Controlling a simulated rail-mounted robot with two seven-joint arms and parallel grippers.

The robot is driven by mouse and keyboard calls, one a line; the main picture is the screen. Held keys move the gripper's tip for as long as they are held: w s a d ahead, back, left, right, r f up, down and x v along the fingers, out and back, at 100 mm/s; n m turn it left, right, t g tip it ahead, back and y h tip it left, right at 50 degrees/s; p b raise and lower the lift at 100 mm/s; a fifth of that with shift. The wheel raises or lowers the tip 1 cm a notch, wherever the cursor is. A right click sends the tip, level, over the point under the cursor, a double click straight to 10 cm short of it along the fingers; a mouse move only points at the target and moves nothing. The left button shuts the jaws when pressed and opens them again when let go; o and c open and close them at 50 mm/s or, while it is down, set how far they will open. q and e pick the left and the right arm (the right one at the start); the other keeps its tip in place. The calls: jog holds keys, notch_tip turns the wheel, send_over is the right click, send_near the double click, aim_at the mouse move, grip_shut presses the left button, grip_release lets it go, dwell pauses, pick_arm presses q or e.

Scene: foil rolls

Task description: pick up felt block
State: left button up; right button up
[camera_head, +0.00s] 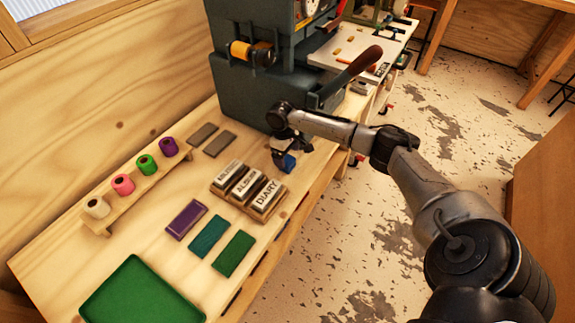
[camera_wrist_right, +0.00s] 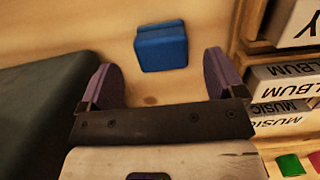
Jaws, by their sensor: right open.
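The felt block appears to be the small blue block (camera_head: 288,163) on the wooden bench, just beyond the tray of labelled blocks. My right gripper (camera_head: 280,157) is just above and beside it and partly covers it. In the right wrist view the blue block (camera_wrist_right: 161,46) lies ahead of the fingertips, roughly centred between them. The two purple-padded fingers of my right gripper (camera_wrist_right: 160,78) are spread apart with nothing between them. My left gripper is not in view.
The tray of labelled blocks (camera_head: 250,206) stands close by; it is at the right in the wrist view. The dark press (camera_head: 250,90) stands behind the gripper.

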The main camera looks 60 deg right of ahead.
aim_at(288, 160)
jog(key=f, duration=0.2)
jog(key=f+b, duration=0.1)
jog(key=shift+s+a+f, duration=0.15)
jog(key=shift+s+f, duration=0.05)
jog(key=shift+f, duration=0.15)
jog(key=shift+r, duration=0.1)
jog(key=c, duration=1)
jog(key=shift+r, duration=0.1)
jog(key=shift+r+p, duration=0.3)
jog(key=shift+r, duration=0.25)
jog(key=r, duration=0.1)
jog(key=r+p, duration=0.1)
jog(key=r, duration=0.1)
jog(key=shift+s+r+p, duration=0.25)
jog(key=shift+s+p, duration=0.05)
jog(key=shift+p, duration=0.05)
jog(key=s+d+r+p, duration=0.1)
jog(key=s+r, duration=0.1)
jog(key=s, duration=0.1)
jog(key=s+d+r+p, duration=0.1)
jog(key=s+r, duration=0.1)
jog(key=s, duration=0.2)
jog(key=s+r+p, duration=0.1)
jog(key=s+r, duration=0.1)
jog(key=s, duration=0.1)
jog(key=shift+s+d+r+p, duration=0.1)
jog(key=shift+s+d+p, duration=0.2)
jog(key=shift+d, duration=0.1)
